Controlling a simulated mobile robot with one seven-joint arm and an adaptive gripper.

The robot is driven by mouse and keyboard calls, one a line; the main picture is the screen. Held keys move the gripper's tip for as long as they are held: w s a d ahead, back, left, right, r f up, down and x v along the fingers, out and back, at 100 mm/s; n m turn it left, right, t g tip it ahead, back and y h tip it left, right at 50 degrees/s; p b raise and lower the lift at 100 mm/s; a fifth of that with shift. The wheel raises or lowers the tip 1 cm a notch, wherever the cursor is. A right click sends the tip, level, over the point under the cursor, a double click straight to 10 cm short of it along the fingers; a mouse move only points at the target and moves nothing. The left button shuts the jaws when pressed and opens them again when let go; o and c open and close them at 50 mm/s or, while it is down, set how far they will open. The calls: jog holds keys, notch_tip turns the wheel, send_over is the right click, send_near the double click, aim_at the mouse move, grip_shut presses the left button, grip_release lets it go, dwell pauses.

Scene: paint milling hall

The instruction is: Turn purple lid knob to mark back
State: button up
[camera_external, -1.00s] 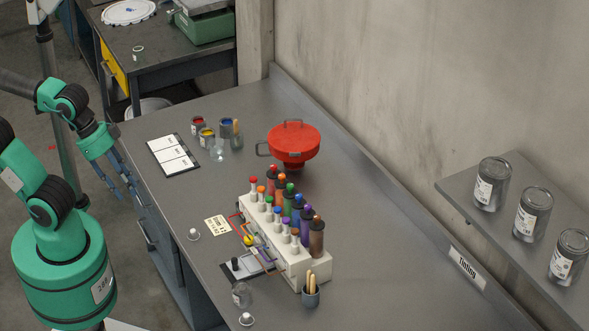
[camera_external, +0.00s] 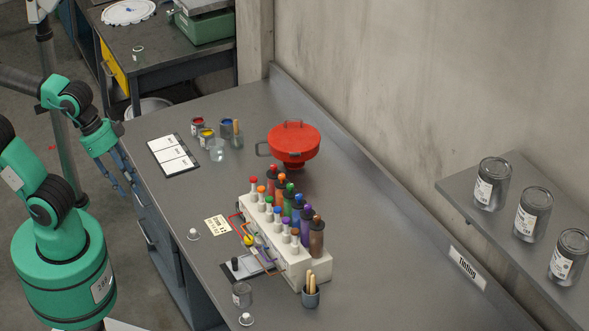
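A white rack (camera_external: 313,268) on the grey bench holds two rows of colour-capped containers. The purple bottle (camera_external: 305,226) stands in the back row, between the blue and brown ones, with a small purple lid knob (camera_external: 308,210) on top. A smaller purple-capped vial (camera_external: 285,222) stands in the front row. Any mark on the purple lid is too small to see. My gripper (camera_external: 127,192) hangs at the bench's left edge, well left of the rack and touching nothing. Its fingers look apart and empty.
A red lidded pot (camera_external: 293,144) stands behind the rack. Paint cups (camera_external: 207,138) and a clipboard (camera_external: 173,154) lie at the back left. A cup of sticks (camera_external: 311,297) stands before the rack. A shelf with cans (camera_external: 533,214) juts out at right. The bench between gripper and rack is mostly clear.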

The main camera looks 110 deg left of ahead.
jog(key=w+a+r+m+g+p, duration=0.1)
jog(key=w+a+r+m+p, duration=0.15)
jog(key=w, duration=0.35)
jog(key=w+a+r+m+p, duration=0.1)
jog(key=w+a+r+m, duration=0.1)
jog(key=w+r, duration=0.3)
jog(key=m+g+p, duration=0.4)
jog(key=m+p, duration=0.5)
jog(key=m, duration=0.4)
send_over(308, 205)
notch_tip(308, 205, down, 14)
jog(key=shift+d, duration=0.1)
jog(key=shift+f, duration=0.15)
notch_tip(308, 205, down, 14)
jog(key=shift+r+p, duration=0.25)
jog(key=shift+p, duration=0.3)
jog(key=shift+c, duration=0.2)
grip_shut()
